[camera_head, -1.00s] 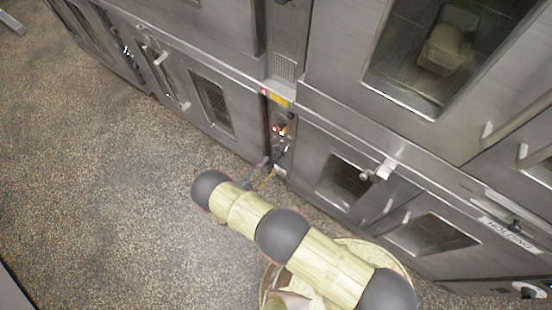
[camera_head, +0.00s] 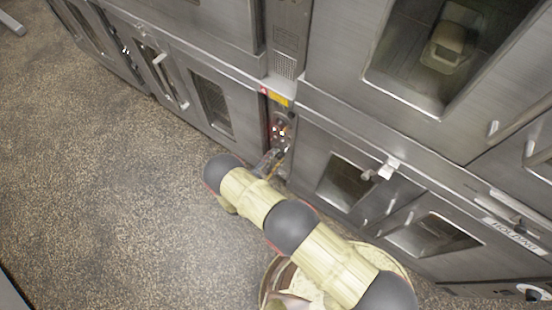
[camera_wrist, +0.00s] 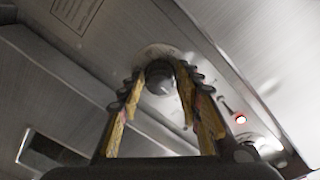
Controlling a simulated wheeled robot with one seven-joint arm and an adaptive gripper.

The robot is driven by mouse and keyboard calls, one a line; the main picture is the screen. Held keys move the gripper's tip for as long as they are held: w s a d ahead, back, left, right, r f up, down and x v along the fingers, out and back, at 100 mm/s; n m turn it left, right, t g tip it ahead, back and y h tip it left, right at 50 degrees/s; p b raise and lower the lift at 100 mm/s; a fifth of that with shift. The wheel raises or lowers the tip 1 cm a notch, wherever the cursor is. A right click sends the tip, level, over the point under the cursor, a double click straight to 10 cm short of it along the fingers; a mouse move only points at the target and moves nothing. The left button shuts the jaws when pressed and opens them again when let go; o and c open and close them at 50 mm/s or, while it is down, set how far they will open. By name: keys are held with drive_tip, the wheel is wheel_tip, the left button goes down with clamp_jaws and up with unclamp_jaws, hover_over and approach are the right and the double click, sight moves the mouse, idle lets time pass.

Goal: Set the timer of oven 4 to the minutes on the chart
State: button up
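A narrow oven control panel (camera_head: 281,118) with small lit spots stands between the lower oven doors in the head view. I cannot read an oven number there. My gripper (camera_head: 270,163) is at the lower part of this panel, small and partly behind my arm. In the wrist view a round dark knob (camera_wrist: 159,76) sits on a pale disc on the steel panel. My gripper (camera_wrist: 160,80) is open, with one yellow-and-black finger on each side of the knob. I cannot tell whether the fingers touch it. No readable timer marks or minutes chart show.
A red-and-white light (camera_wrist: 241,119) and another round fitting (camera_wrist: 266,147) are right of the fingers in the wrist view. A printed label (camera_wrist: 77,12) is too blurred to read. Oven doors with handles (camera_head: 388,168) flank the panel. The speckled floor (camera_head: 100,180) at left is clear.

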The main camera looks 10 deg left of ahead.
drive_tip(key=c, duration=0.8)
drive_tip(key=m, duration=0.5)
drive_tip(key=shift+m, duration=0.3)
drive_tip(key=m, duration=0.6)
drive_tip(key=shift+y, duration=0.4)
drive_tip(key=m, duration=0.6)
drive_tip(key=shift+s+d, duration=0.1)
drive_tip(key=m, duration=0.6)
drive_tip(key=shift+y, duration=0.4)
